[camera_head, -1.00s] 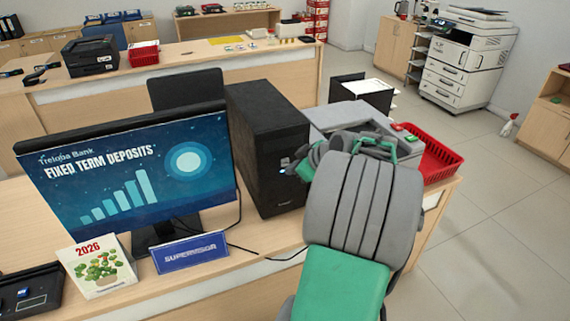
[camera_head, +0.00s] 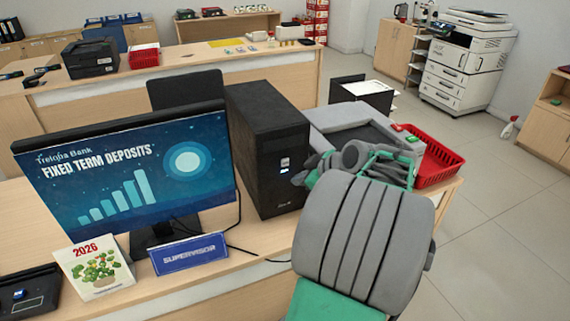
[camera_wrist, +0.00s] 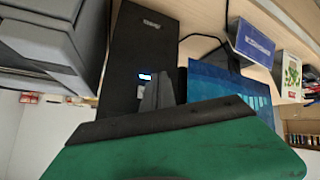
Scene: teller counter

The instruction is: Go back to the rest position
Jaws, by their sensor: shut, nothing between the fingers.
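My gripper (camera_head: 303,179) is in the head view, in front of the right side of the black computer tower (camera_head: 267,150). Its fingers point left toward the tower, and my grey and green arm rises from the lower right. In the wrist view my gripper (camera_wrist: 158,90) shows its dark fingers together, with nothing held. The tower (camera_wrist: 135,60) stands behind the fingers there. I cannot tell the exact gap between fingertips and tower.
A monitor (camera_head: 130,175), a supervisor sign (camera_head: 189,254) and a calendar (camera_head: 95,268) stand on the counter to the left. A grey machine (camera_head: 335,119) and a red basket (camera_head: 437,163) are behind my arm. Open floor (camera_head: 500,230) lies to the right.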

